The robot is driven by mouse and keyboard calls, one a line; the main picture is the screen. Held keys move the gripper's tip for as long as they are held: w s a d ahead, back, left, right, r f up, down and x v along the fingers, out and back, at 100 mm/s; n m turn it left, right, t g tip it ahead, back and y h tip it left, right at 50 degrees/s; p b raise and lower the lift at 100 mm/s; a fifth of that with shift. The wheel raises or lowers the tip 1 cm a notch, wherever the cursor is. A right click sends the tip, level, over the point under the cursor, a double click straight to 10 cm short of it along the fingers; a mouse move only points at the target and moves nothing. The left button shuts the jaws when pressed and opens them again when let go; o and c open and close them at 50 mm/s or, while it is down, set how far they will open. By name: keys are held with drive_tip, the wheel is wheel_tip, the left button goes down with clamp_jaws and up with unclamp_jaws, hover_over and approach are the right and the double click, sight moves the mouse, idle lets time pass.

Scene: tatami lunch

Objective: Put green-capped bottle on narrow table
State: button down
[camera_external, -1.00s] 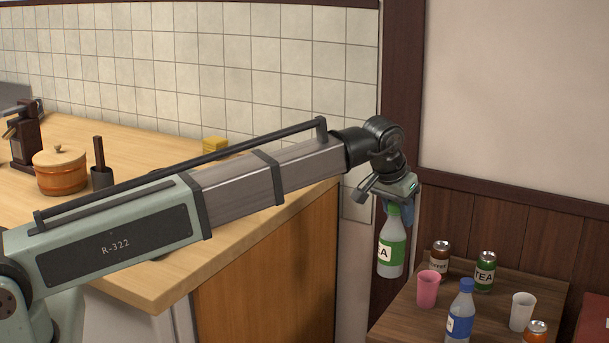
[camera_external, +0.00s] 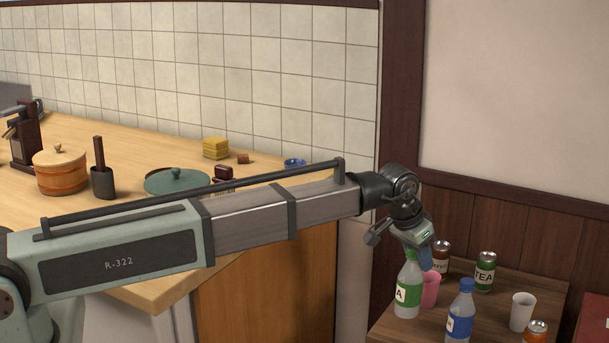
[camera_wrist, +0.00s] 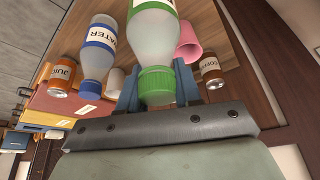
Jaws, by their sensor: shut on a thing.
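The green-capped bottle (camera_external: 409,286) has a clear body and a green and white label. My gripper (camera_external: 418,256) is shut on its upper part and holds it nearly upright over the left part of the narrow brown table (camera_external: 400,331). In the wrist view the green cap (camera_wrist: 157,85) shows between the blue fingers of my gripper (camera_wrist: 156,90). I cannot tell whether the bottle's base touches the tabletop.
A pink cup (camera_external: 431,289) is just right of the bottle. A blue-capped water bottle (camera_external: 461,312), a coffee can (camera_external: 441,256), a green tea can (camera_external: 485,272), a white cup (camera_external: 522,311) and an orange can (camera_external: 536,332) also stand on the table. The wooden counter (camera_external: 130,205) is left.

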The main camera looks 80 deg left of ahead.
sight(414, 269)
drive_tip(key=shift+f, duration=2.25)
drive_tip(key=c, duration=0.8)
unclamp_jaws()
drive_tip(key=v, duration=1.2)
drive_tip(key=shift+d, duration=0.1)
